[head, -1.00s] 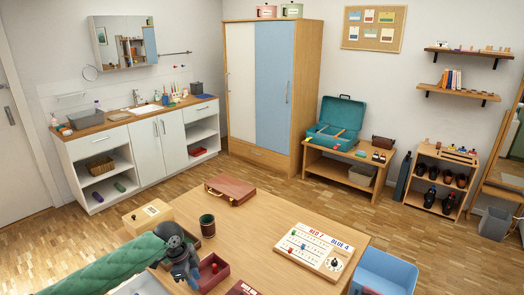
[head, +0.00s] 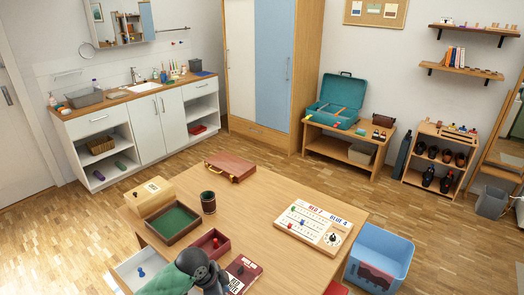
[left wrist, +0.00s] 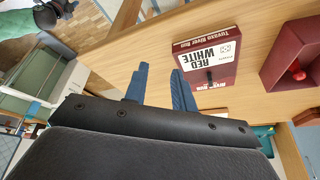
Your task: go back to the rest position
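My left arm, with a green sleeve and dark wrist, comes in at the bottom of the head view; its fingers are hidden there. In the left wrist view the two blue fingers of my left gripper (left wrist: 157,88) stand apart with nothing between them. My right gripper is not in view. The wooden table (head: 265,205) lies in front of me. A white open drawer (head: 122,276) at its left front corner holds a blue pawn (head: 141,272).
Near my left wrist are an open dark red box (head: 222,250) with a red pawn, a red card box (head: 243,270) and a green-lined tray (head: 172,224). A scoreboard (head: 313,226) lies at right; a blue bin (head: 380,256) stands beside the table. Floor at left is clear.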

